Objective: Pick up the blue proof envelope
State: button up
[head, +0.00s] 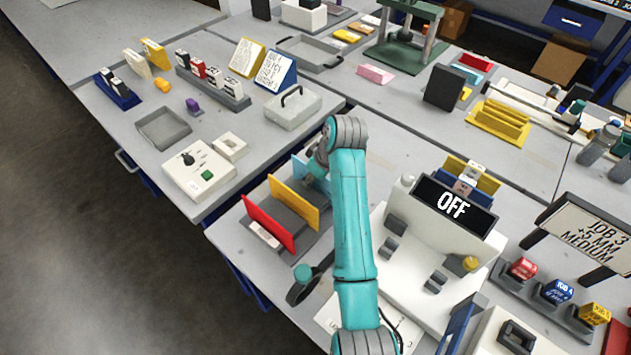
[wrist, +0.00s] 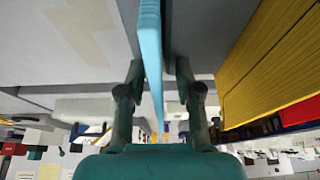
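The blue proof envelope (head: 300,168) appears to be the thin light blue panel standing upright in a grey rack, behind a yellow panel (head: 294,203) and a red panel (head: 268,222). My arm hides part of it in the head view. In the wrist view, the light blue panel (wrist: 151,40) runs edge-on between the two fingers of my gripper (wrist: 157,75). The fingers are apart, one on each side of it. A gap shows on the right side; the left finger is very close, and I cannot tell whether it touches.
The yellow panel (wrist: 270,60) fills the right of the wrist view. A white plotter with an OFF display (head: 452,206) stands right of my arm. A white box with a handle (head: 292,108) and a control box (head: 198,172) sit on the table at the left.

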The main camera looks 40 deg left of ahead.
jog(key=shift+c, duration=0.2)
grip_shut()
